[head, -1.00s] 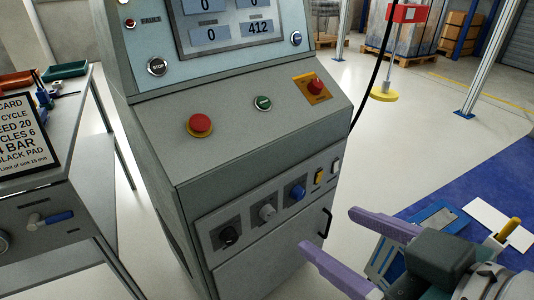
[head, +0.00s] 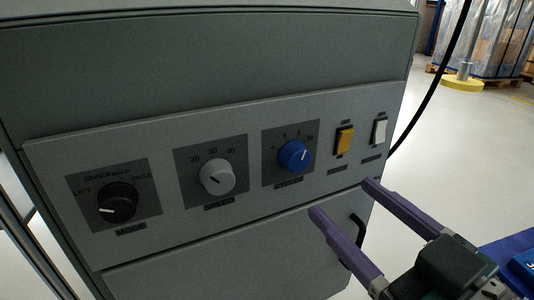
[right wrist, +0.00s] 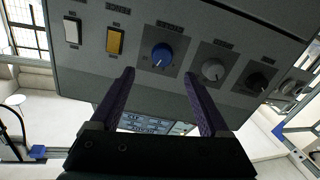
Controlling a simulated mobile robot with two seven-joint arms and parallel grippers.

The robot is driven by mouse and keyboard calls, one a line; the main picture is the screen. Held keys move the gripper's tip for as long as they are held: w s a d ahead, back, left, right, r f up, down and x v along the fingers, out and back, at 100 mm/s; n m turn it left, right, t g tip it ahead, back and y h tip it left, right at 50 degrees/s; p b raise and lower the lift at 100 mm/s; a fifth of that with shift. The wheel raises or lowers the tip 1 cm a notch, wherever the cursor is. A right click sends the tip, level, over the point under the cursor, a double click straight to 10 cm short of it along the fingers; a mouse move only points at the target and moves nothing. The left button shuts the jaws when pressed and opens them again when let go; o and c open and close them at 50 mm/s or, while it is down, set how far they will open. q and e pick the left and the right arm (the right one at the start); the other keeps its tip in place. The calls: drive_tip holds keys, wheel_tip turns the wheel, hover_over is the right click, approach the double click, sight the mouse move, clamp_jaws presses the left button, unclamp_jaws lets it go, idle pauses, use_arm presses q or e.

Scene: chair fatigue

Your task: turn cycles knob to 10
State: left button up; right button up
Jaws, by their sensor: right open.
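The blue cycles knob (head: 294,156) is on the cabinet's control panel, between the grey knob and the yellow switch. Its white pointer line points up and to the right in the head view. It also shows in the right wrist view (right wrist: 161,56), beyond my fingertips and between their lines. My right gripper (head: 342,196) is open and empty, below and to the right of the blue knob, apart from it. Its purple fingers also show in the right wrist view (right wrist: 160,78). My left gripper is not in view.
The grey knob (head: 217,177) and black mode knob (head: 118,202) sit left of the blue one. A yellow switch (head: 344,140) and a white switch (head: 380,131) sit to its right. A dark door handle (head: 357,236) sticks out below, close to my fingers.

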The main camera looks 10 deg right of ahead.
sight(301, 164)
drive_tip(key=b+x, duration=0.1)
drive_tip(key=x, duration=0.3)
drive_tip(key=b+x, duration=0.2)
drive_tip(key=x, duration=0.2)
drive_tip(key=shift+w+a, duration=0.2)
drive_tip(key=shift+a, duration=0.05)
drive_tip(key=shift+w+a, duration=0.15)
drive_tip(key=shift+w, duration=0.25)
drive_tip(key=shift+c, duration=0.2)
clamp_jaws()
